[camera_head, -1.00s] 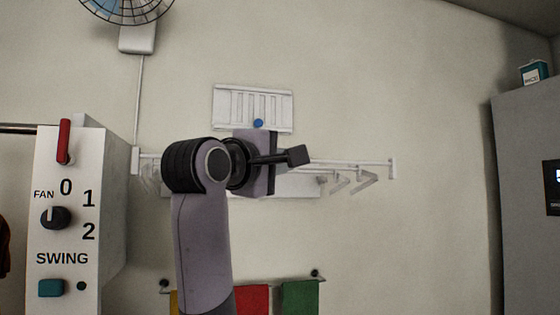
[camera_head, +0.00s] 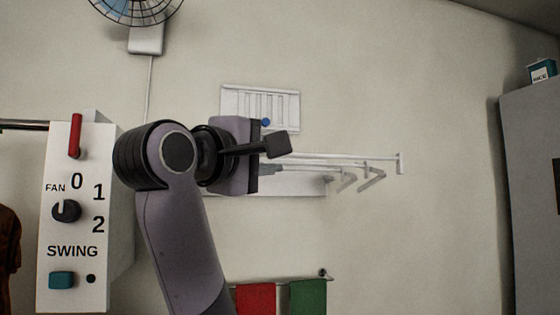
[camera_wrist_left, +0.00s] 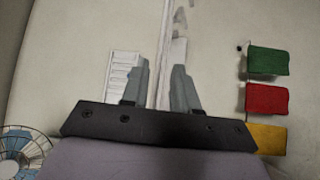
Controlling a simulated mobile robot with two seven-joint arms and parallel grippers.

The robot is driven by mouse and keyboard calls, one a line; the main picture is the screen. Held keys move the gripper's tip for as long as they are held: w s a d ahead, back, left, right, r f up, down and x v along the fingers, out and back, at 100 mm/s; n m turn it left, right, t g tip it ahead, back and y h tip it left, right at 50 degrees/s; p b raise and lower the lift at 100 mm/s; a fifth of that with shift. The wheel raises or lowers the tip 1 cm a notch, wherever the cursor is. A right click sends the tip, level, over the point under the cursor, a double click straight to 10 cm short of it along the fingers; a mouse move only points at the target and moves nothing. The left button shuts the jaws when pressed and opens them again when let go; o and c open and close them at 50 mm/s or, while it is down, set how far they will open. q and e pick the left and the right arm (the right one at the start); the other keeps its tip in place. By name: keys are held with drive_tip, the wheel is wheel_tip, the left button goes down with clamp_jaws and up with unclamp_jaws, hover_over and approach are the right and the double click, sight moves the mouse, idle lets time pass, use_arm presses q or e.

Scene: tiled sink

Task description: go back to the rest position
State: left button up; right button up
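My left arm rises from the bottom of the head view, and its left gripper (camera_head: 270,169) is raised in front of the wall, pointing away from me. The arm hides part of the wall rack. In the left wrist view the two grey fingers of the left gripper (camera_wrist_left: 159,88) stand apart with a gap between them. Nothing is held between them; only the wall and the white rail show behind. My right gripper is in neither view.
A control box (camera_head: 75,225) with a red lever and fan knob stands left. A wall fan (camera_head: 137,8) hangs above. A white folding rack (camera_head: 375,163), red towel (camera_head: 256,299) and green towel (camera_head: 308,297) are on the wall. A grey cabinet (camera_head: 530,210) stands right.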

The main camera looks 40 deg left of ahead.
use_arm(q)
drive_tip(key=shift+s, duration=0.3)
drive_tip(key=w+d+f+m+g, duration=0.1)
drive_tip(key=w+f+m, duration=0.3)
drive_tip(key=f, duration=0.6)
drive_tip(key=w+d+f+m+g+p, duration=0.1)
drive_tip(key=w+f, duration=0.4)
drive_tip(key=f, duration=0.5)
drive_tip(key=w+d+f+m+g, duration=0.1)
drive_tip(key=w+f+m+g, duration=0.15)
drive_tip(key=w+f, duration=0.45)
drive_tip(key=s+d+f+m+h, duration=0.1)
drive_tip(key=s+f+m, duration=0.1)
drive_tip(key=f, duration=0.8)
drive_tip(key=s+d+f+m+h, duration=0.1)
drive_tip(key=s+f+m, duration=0.2)
drive_tip(key=f, duration=0.7)
drive_tip(key=s+d+f+m+g, duration=0.2)
drive_tip(key=s+f+m, duration=0.1)
drive_tip(key=s+f, duration=1)
drive_tip(key=s+d+f+m+g+h+p, duration=0.1)
drive_tip(key=s+f+m, duration=0.3)
drive_tip(key=s+f, duration=0.8)
drive_tip(key=shift+s+d+f+g+h+p, duration=0.3)
drive_tip(key=shift+s+d+f+g, duration=0.1)
drive_tip(key=shift+d+g, duration=0.4)
